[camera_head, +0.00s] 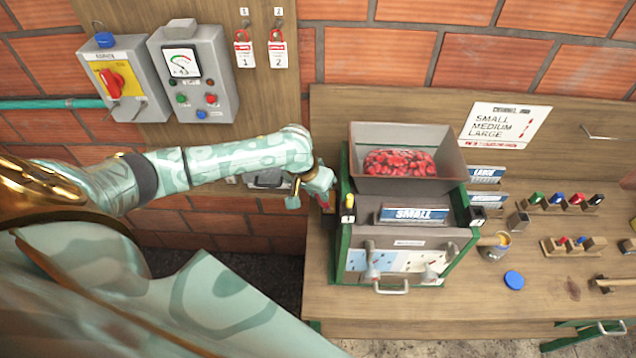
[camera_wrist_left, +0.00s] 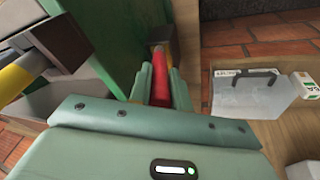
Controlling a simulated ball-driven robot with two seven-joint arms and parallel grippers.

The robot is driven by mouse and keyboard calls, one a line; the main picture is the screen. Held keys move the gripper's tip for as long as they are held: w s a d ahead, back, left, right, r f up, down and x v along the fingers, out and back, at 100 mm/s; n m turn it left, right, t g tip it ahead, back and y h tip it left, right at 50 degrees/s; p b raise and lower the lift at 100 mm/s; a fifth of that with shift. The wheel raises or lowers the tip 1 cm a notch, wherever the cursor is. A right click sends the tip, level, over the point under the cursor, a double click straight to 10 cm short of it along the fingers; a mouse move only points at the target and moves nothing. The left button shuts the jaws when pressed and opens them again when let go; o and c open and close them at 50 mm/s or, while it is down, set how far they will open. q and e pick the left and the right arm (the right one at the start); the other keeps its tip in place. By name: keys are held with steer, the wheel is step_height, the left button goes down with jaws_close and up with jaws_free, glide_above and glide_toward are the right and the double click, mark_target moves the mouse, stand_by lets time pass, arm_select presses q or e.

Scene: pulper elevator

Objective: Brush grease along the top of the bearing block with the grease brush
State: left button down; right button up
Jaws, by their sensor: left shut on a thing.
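The pulper (camera_head: 410,240) stands on the bench with a dark block (camera_head: 348,214) and a yellow part at its left side and another dark block (camera_head: 478,214) at its right; I cannot tell for certain which is the bearing block. A small pot (camera_head: 492,252) right of the pulper has a wooden handle (camera_head: 490,241) leaning in it, which looks like the grease brush. My left gripper (camera_head: 316,192) is by the pulper's left side. In the left wrist view it is shut on a red cylinder (camera_wrist_left: 160,80) beside the green panel (camera_wrist_left: 112,35). My right gripper is out of view.
A hopper (camera_head: 405,175) of red cherries tops the pulper. A blue lid (camera_head: 514,281) lies on the bench (camera_head: 400,310), near racks of coloured pieces (camera_head: 575,244). A control box with a red knob (camera_head: 112,82) and a meter box (camera_head: 195,75) hang on the wall board.

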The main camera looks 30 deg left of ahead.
arm_select(q)
steer(key=shift+w, duration=0.1)
steer(key=shift+w+a+f, duration=0.1)
steer(key=shift+w+a, duration=0.45)
steer(key=shift+w, duration=0.3)
steer(key=shift+w+a, duration=0.5)
steer(key=shift+w, duration=0.3)
steer(key=shift+w+a+b, duration=0.3)
steer(key=shift+w+a, duration=0.3)
steer(key=shift+w, duration=0.35)
